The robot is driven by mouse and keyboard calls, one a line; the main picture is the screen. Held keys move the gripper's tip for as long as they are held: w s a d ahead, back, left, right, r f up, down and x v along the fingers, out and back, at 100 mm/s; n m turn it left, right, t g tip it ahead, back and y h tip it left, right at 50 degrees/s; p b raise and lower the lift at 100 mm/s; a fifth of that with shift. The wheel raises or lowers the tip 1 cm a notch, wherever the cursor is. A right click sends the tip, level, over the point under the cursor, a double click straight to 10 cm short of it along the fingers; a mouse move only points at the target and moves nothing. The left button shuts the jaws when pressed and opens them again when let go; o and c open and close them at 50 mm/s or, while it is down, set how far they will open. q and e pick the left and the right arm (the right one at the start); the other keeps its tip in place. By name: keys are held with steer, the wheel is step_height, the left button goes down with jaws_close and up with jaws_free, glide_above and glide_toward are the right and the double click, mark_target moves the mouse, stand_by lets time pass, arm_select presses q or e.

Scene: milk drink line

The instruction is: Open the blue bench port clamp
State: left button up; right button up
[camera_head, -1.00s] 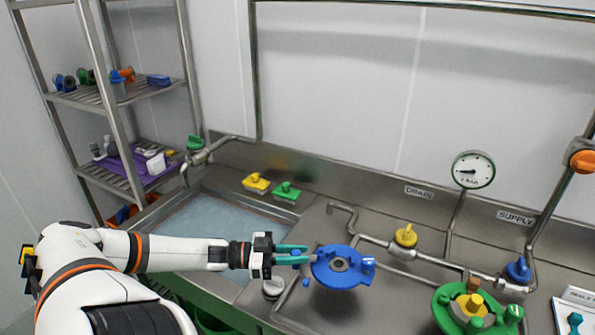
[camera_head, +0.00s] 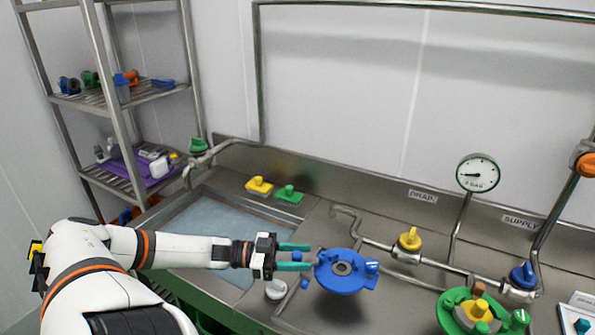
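The blue bench port clamp (camera_head: 340,284) is a round blue ring around a grey centre, with a raised blue piece on its right side. It sits over the steel bench, right of the sink. My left gripper (camera_head: 309,257) has teal fingers pointing right, spread apart, with their tips close to the clamp's left edge. A small blue part shows between the fingers; I cannot tell whether it belongs to the clamp. Contact with the clamp is not clear. My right gripper is not in view.
A green clamp with a yellow knob (camera_head: 479,307) sits at the lower right. Pipes with a yellow valve (camera_head: 410,240), a blue valve (camera_head: 523,274) and a gauge (camera_head: 478,173) run behind. The water-filled sink (camera_head: 200,221) lies left. A grey-white cap (camera_head: 276,289) stands below the gripper.

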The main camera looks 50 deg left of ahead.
arm_select(q)
steer(key=p+v, duration=0.1)
steer(key=v, duration=1.1)
steer(key=shift+p, duration=0.3)
